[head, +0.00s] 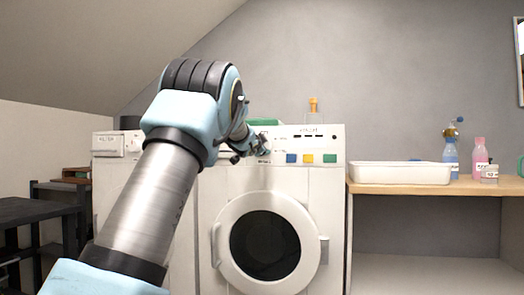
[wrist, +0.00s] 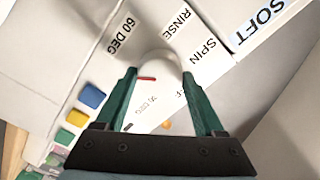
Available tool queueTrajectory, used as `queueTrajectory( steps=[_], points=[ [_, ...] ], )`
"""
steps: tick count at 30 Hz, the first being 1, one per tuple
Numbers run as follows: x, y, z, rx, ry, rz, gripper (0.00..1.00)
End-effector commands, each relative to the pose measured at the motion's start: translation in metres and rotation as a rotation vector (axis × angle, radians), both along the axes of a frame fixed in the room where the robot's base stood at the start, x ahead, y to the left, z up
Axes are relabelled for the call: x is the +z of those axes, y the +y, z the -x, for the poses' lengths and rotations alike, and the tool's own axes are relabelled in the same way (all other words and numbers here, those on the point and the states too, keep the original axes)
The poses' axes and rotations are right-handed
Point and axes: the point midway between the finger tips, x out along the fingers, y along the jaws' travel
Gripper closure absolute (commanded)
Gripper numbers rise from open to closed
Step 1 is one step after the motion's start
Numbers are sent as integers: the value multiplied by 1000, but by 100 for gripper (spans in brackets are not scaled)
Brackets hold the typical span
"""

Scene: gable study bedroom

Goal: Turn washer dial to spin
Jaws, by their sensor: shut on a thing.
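The white washer (head: 331,200) stands in the middle of the head view, with its round dark door (head: 265,245) closed. Its white dial (wrist: 158,68) shows in the wrist view, with a red mark on its left side. Printed labels for 60 DEG, RINSE, SPIN (wrist: 209,49) and 30 DEG lie around the dial. I cannot tell exactly which label the mark points at. My gripper (wrist: 160,76) is shut on the dial, one green finger on each side. In the head view my gripper (head: 262,147) is at the washer's panel, and the dial is hidden.
Blue (head: 291,158), yellow and green buttons sit right of the dial on the panel. A second white machine (head: 108,143) stands to the left. A wooden counter (head: 400,188) at right holds a white basin (head: 399,173) and bottles. A dark table (head: 35,211) is at far left.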

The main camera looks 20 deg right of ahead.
Motion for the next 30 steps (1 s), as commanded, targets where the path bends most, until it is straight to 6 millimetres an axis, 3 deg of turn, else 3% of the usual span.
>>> queueTrajectory(
  steps=[30],
  points=[
    [-2,0,0,0,-463,-847,85]
  ],
)
